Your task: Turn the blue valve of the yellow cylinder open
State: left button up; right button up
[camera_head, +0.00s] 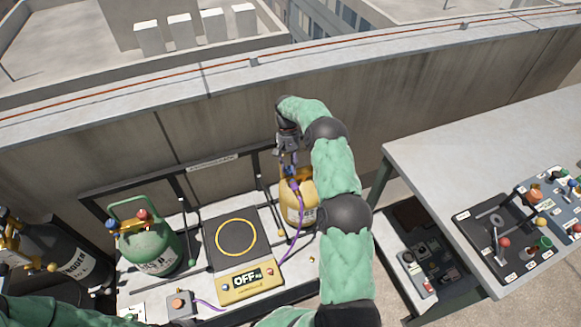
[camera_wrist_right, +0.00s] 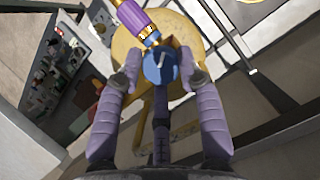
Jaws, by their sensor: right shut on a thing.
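The yellow cylinder (camera_head: 299,205) stands on the white bench, right of the scale, partly hidden by my right arm. In the right wrist view its yellow top (camera_wrist_right: 185,32) lies beneath my gripper. The blue valve (camera_wrist_right: 160,66) sits on top, with a purple hose (camera_wrist_right: 133,17) joined by a brass fitting beside it. My right gripper (camera_head: 288,160) reaches down over the cylinder. In the wrist view its purple fingers (camera_wrist_right: 160,70) are shut on the blue valve, one on each side. Only the green sleeve of my left arm shows, at the lower left; its gripper is out of view.
A green cylinder (camera_head: 150,247) with red and blue knobs stands left of the scale (camera_head: 222,218), whose display panel (camera_head: 248,283) reads OFF. A dark cylinder (camera_head: 75,252) is at the far left. A grey table (camera_head: 470,150) with control panels stands right.

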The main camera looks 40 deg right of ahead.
jog(key=n, duration=0.2)
jog(key=n+h, duration=0.2)
jog(key=n, duration=0.1)
jog(key=shift+s+a+n+g, duration=0.15)
jog(key=shift+a+n+g, duration=0.15)
jog(key=shift+g, duration=0.1)
jog(key=n+h, duration=0.1)
jog(key=n, duration=0.2)
jog(key=n+h, duration=0.1)
jog(key=n, duration=0.1)
jog(key=shift+s+r+n+t, duration=0.1)
jog(key=shift+n+t, duration=0.2)
jog(key=shift+n, duration=0.1)
jog(key=o, duration=0.9)
jog(key=shift+d, duration=0.1)
jog(key=shift+o, duration=0.9)
jog(key=shift+d, duration=0.1)
